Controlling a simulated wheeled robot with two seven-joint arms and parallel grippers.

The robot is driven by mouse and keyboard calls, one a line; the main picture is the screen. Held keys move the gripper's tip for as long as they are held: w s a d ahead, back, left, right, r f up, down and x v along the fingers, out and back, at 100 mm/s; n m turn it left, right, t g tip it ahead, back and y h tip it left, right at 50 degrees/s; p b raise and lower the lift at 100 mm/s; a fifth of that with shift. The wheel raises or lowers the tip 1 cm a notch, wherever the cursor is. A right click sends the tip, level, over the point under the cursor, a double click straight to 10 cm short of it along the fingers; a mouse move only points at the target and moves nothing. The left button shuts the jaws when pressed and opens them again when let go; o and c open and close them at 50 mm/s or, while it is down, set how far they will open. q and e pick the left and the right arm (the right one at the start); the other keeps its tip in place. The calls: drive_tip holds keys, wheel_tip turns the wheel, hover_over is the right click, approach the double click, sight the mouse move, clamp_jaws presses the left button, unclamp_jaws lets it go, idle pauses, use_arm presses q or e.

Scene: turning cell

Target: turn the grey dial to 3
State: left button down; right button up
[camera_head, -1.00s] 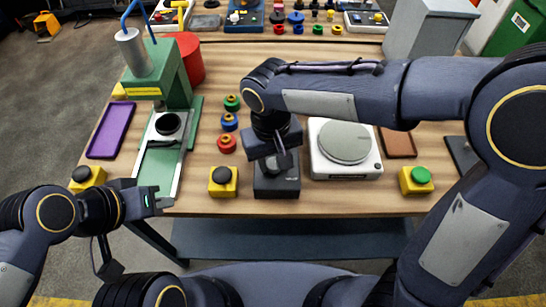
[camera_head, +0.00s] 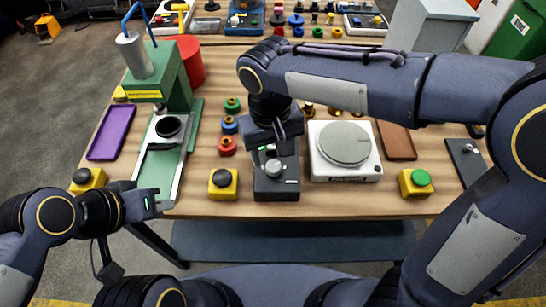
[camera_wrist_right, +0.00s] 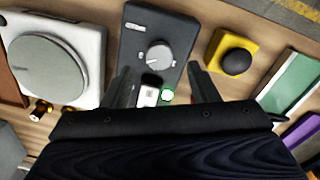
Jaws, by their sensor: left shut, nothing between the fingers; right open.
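The grey dial (camera_head: 273,168) sits on top of a dark box (camera_head: 276,187) at the front middle of the table. In the right wrist view the dial (camera_wrist_right: 159,55) shows from above, with a pale mark on its face; the number it points to is too small to read. My right gripper (camera_head: 279,143) is open and empty over the far part of the box. In the right wrist view its fingers (camera_wrist_right: 164,88) stand apart, on the near side of the dial and not around it. My left gripper (camera_head: 157,203) is shut and empty at the table's front left edge.
A yellow box with a black button (camera_head: 223,183) stands left of the dial box. A white scale (camera_head: 345,150) stands close on the right, with a green-button box (camera_head: 416,182) beyond. A green press (camera_head: 172,90) and colored rings (camera_head: 228,124) are left.

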sight(273, 166)
drive_tip(key=shift+r, duration=1.85)
drive_tip(key=s+d+m+t+y, duration=0.1)
drive_tip(key=s+d+m+y, duration=0.25)
drive_tip(key=d, duration=1.05)
drive_tip(key=s+d+f+m+t, duration=0.2)
drive_tip(key=s+d+f+t, duration=0.1)
drive_tip(key=s+d, duration=0.3)
drive_tip(key=s+t, duration=0.1)
drive_tip(key=s, duration=0.1)
drive_tip(key=shift+s+d+f+y, duration=0.3)
drive_tip(key=shift+d+f+y, duration=0.05)
drive_tip(key=shift+d, duration=0.05)
